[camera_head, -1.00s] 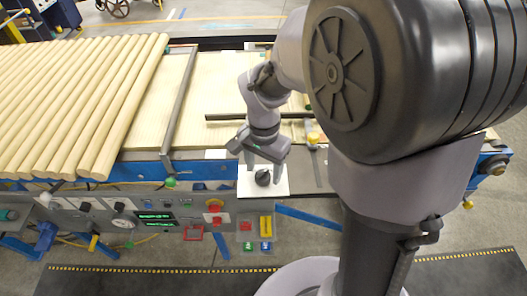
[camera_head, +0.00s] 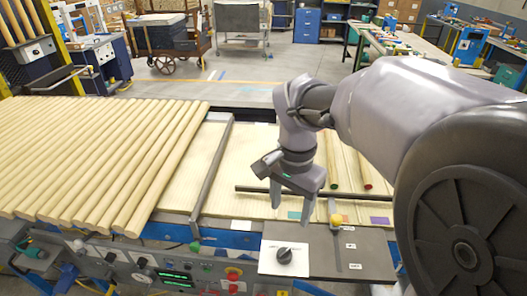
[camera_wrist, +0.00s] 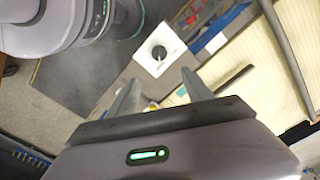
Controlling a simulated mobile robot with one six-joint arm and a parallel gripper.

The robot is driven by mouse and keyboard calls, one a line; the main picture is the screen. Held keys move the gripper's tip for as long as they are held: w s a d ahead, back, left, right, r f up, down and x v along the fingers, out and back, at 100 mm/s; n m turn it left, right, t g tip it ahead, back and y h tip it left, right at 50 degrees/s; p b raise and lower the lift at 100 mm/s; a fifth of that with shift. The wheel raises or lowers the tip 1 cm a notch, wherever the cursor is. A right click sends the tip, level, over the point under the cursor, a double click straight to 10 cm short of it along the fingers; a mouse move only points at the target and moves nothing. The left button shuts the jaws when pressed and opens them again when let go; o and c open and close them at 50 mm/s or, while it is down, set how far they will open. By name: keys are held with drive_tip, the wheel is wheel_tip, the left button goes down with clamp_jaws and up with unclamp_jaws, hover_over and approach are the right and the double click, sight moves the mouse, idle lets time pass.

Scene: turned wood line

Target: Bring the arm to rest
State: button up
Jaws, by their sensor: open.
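My gripper (camera_head: 291,203) is open and empty in the head view, its two fingers pointing down above the front part of the wooden table. A white plate with a black rotary knob (camera_head: 284,255) sits below and just in front of it, apart from the fingers. In the wrist view the two fingers (camera_wrist: 162,92) are spread with nothing between them. The knob (camera_wrist: 159,52) on its white plate shows beyond the fingers. My arm reaches in from the right of the head view.
Wooden rods (camera_head: 90,155) lie side by side on the left. A grey metal bar (camera_head: 212,165) and a thin dark bar (camera_head: 262,190) lie near my gripper. A yellow-knobbed lever (camera_head: 337,219) stands to its right. A control panel (camera_head: 170,270) runs along the front.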

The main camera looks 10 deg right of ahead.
drive_tip(key=s+a+f+n+t+y+b, duration=0.1)
drive_tip(key=s+a+f+n+t+b, duration=0.1)
drive_tip(key=s+b, duration=0.3)
drive_tip(key=s+a+f+n+t+y+b, duration=0.1)
drive_tip(key=s+a+f+n+t+b, duration=0.1)
drive_tip(key=s, duration=0.6)
wheel_tip(320, 180, down, 3)
drive_tip(key=n+t+b, duration=0.1)
drive_tip(key=b, duration=0.2)
drive_tip(key=shift+a+r+n+t, duration=0.15)
drive_tip(key=shift+a+n+t, duration=0.15)
drive_tip(key=shift+n+t, duration=0.1)
